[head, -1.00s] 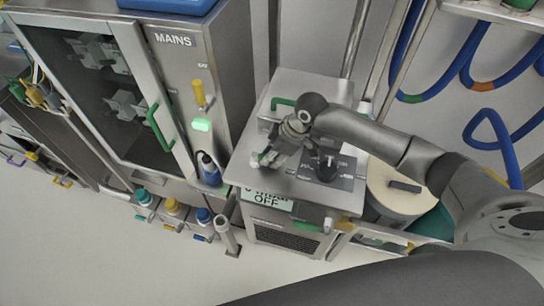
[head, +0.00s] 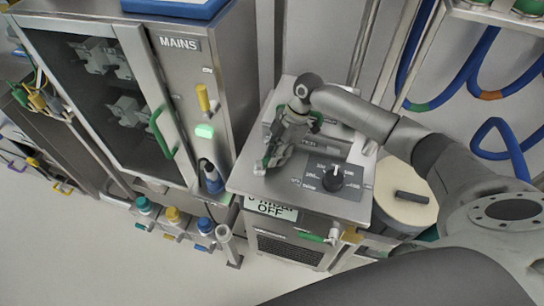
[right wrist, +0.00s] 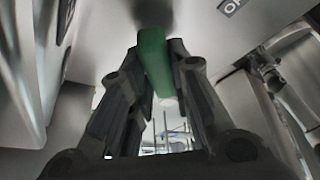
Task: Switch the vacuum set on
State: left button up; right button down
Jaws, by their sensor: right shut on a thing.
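The vacuum set (head: 250,185) is a steel box in the middle of the head view. Its front display (head: 271,210) reads OFF, with the line above it partly cut off. A black dial (head: 333,178) with a printed scale sits on its top, right of my right gripper (head: 276,146). In the right wrist view the fingers of this gripper (right wrist: 160,62) are shut on a green handle (right wrist: 153,62). The fingers hide part of the handle in the head view. My left gripper is not in view.
A MAINS cabinet (head: 183,75) with a lit green lamp (head: 204,131) and a yellow lever (head: 202,97) stands close on the left. A pale round drum (head: 402,205) stands to the right. Blue hoses (head: 500,140) hang on the wall behind.

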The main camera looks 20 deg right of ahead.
jog(key=shift+w, duration=0.1)
dwell(0.4)
jog(key=c, duration=1.3)
grip_release()
jog(key=v, duration=1.2)
